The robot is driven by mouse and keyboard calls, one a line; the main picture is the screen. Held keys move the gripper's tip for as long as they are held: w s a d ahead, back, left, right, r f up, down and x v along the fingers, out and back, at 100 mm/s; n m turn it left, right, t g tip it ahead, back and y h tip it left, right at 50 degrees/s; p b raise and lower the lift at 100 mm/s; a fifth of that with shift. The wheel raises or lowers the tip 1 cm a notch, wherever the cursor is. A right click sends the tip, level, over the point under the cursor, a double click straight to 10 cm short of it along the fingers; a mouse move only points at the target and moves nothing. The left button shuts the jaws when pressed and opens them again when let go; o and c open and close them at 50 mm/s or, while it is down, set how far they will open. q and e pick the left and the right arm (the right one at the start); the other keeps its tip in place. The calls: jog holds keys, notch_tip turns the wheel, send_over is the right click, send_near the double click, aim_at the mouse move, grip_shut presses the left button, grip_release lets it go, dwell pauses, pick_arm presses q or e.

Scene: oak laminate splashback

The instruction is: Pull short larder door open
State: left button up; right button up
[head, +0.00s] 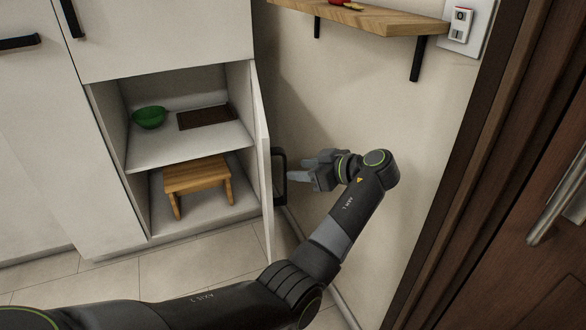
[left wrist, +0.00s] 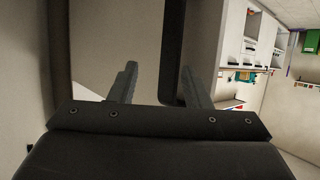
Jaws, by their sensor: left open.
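The short larder door (head: 263,160) stands swung wide open, seen nearly edge-on in the head view. Its black bar handle (head: 279,178) is on the door face turned toward the right wall. My left gripper (head: 299,170) is at the handle, fingers pointing left to the door. In the left wrist view the open fingers (left wrist: 158,88) show with the dark handle bar (left wrist: 172,50) between them in the picture, closer to the right finger. I cannot tell whether they touch it. The door panel (left wrist: 115,40) fills the area behind. My right gripper is not in view.
The open larder holds a green bowl (head: 149,117) and a dark flat board (head: 207,117) on its shelf, with a wooden stool (head: 197,180) below. A wooden wall shelf (head: 370,18) is above my arm. A brown door (head: 520,200) is at the right. Floor tiles (head: 190,270) in front are clear.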

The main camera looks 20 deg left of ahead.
pick_arm(q)
jog(key=v, duration=0.8)
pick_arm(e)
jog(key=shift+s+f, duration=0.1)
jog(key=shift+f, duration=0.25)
